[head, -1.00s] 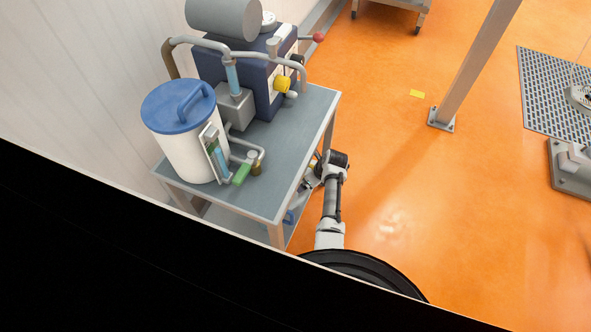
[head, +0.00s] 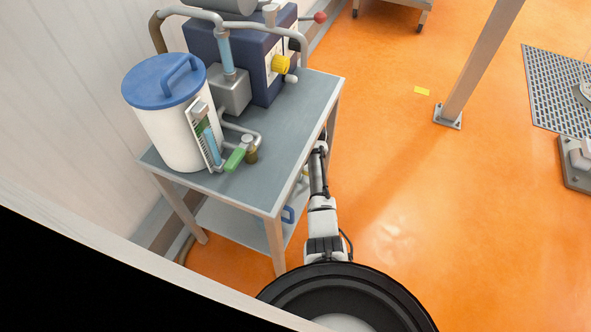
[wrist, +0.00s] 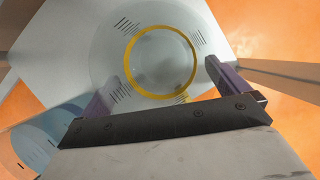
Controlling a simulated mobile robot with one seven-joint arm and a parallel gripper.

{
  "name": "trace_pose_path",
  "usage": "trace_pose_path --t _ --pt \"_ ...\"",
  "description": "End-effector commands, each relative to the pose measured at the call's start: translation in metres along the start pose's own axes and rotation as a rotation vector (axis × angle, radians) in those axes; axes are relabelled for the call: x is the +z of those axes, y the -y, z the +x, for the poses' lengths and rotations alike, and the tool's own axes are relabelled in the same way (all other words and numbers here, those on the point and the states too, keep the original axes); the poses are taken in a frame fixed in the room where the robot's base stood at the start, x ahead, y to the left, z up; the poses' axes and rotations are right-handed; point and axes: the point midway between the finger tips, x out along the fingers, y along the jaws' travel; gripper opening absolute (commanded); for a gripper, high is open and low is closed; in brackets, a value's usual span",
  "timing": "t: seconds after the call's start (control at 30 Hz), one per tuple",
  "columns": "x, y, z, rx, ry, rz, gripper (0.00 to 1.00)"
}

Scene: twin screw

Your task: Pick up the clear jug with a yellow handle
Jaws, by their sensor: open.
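The clear jug (wrist: 115,40) fills the upper middle of the wrist view. It shows a yellow ring and dark graduation marks on its see-through body. My gripper (wrist: 157,78) is open, with one finger on each side of the jug's near part; I cannot tell whether either finger touches it. The yellow handle is mostly hidden; a small yellow piece shows below the ring. In the head view my forearm reaches along the right side of the table, and my gripper is hidden at the lower shelf.
The grey table (head: 292,125) holds a white tank with a blue lid (head: 165,82) and a dark blue machine (head: 262,60). A blue handle (head: 288,214) shows above the lower shelf (head: 228,217). A bluish clear vessel (wrist: 40,140) stands at lower left in the wrist view.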

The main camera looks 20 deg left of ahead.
Motion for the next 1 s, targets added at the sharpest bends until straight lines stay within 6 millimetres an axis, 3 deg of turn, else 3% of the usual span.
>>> trace_pose_path --t 0.33,0.67,1.0 --pt "0.0005 0.0005 0.0009 -0.001 0.000 -0.001 0.99" --pt "0.0006 0.0007 0.0008 -0.002 0.001 -0.001 0.57" --pt "0.0030 0.0005 -0.0043 -0.001 0.001 -0.002 0.57"
